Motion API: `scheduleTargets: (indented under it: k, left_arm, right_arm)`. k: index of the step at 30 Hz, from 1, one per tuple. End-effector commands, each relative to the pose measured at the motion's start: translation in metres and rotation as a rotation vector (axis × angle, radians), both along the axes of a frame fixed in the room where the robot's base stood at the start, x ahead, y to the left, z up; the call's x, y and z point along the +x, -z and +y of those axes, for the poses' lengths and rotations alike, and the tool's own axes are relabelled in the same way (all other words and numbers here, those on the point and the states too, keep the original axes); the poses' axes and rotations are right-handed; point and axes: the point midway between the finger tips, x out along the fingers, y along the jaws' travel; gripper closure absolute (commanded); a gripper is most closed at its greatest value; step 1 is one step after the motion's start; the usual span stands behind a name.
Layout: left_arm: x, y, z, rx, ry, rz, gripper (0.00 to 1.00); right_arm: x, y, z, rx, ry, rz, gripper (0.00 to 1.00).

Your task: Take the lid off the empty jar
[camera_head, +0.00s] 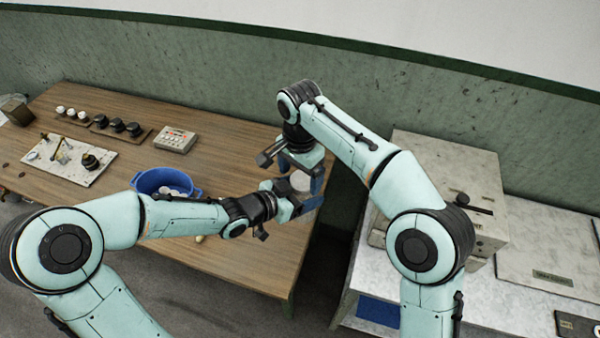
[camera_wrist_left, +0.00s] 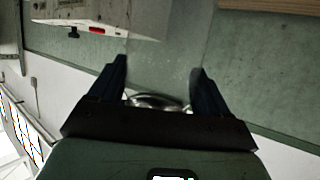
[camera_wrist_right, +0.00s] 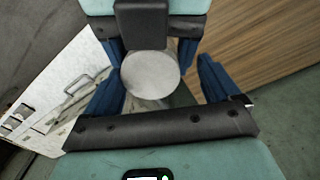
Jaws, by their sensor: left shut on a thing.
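A jar with a pale round lid (camera_head: 300,181) is held off the right edge of the table, beyond its end. My left gripper (camera_head: 303,201) is shut on the jar from the left. Part of its clear, glassy body (camera_wrist_left: 157,101) shows between the blue fingers in the left wrist view. My right gripper (camera_head: 300,168) is above the lid, pointing down. In the right wrist view its blue fingers stand wide apart on either side of the lid (camera_wrist_right: 150,75), with gaps.
The wooden table (camera_head: 235,160) holds a blue basin (camera_head: 166,181) with pale things in it, a button box (camera_head: 175,139), dark cups (camera_head: 117,125) and a pale board (camera_head: 70,158). A grey box (camera_head: 450,180) stands on the right bench. A floor gap separates table and bench.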

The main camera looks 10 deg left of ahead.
Motion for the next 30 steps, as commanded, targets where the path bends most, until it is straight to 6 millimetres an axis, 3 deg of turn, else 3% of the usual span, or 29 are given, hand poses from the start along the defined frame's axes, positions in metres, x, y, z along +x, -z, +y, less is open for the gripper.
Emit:
scheduleTargets:
  k: [10,19,30]
  left_arm:
    - [0.000,0.000,0.000,-0.001,0.000,0.000,1.00]
    - [0.001,0.000,0.001,-0.001,-0.004,0.000,1.00]
    - [0.001,0.000,0.001,-0.002,-0.005,0.000,1.00]
  right_arm:
    - [-0.001,-0.002,0.001,0.002,-0.002,0.001,0.08]
    - [0.000,-0.038,0.001,0.001,-0.001,0.000,0.08]
    - [-0.003,-0.057,0.001,-0.003,-0.013,0.004,0.12]
